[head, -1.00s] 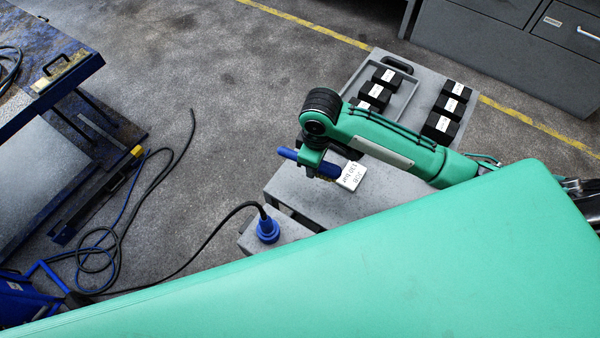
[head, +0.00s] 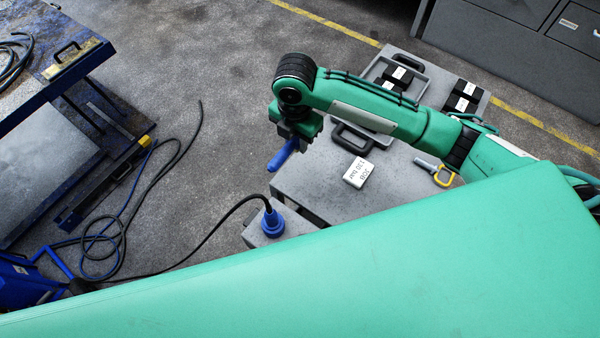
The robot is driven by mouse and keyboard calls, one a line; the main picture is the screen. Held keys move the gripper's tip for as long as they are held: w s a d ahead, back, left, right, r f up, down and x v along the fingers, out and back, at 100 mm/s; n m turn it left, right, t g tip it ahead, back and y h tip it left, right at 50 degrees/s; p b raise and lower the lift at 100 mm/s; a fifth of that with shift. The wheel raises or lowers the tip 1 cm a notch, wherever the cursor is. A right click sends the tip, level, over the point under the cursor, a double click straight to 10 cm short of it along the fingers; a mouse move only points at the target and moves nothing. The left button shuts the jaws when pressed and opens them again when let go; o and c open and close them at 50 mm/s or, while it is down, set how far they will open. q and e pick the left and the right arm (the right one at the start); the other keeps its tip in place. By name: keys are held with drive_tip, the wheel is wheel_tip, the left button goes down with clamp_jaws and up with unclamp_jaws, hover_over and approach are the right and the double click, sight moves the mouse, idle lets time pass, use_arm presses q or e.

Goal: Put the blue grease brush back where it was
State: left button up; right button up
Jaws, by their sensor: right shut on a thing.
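The blue grease brush (head: 283,156) hangs below my right gripper (head: 296,140), its visible part slanting down to the left. My right gripper is shut on it, to the left of the white card on the grey bench top. The brush's upper part is hidden by the gripper. My left gripper is not in view.
The grey bench top (head: 312,184) carries a white card (head: 358,172) with writing and a yellow-handled metal piece (head: 440,173). Behind are a grey tray (head: 437,88) and black blocks (head: 463,98). A blue plug (head: 272,222) with a black cable sits on a grey box at front left.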

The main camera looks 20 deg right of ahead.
sight(297, 181)
wheel_tip(297, 181, down, 17)
drive_tip(key=p, duration=0.3)
drive_tip(key=shift+f, duration=0.45)
drive_tip(key=shift+f, duration=0.15)
drive_tip(key=o, duration=0.9)
drive_tip(key=shift+r, duration=0.6)
wheel_tip(297, 181, up, 11)
drive_tip(key=shift+r+b, duration=0.1)
drive_tip(key=shift+b, duration=0.9)
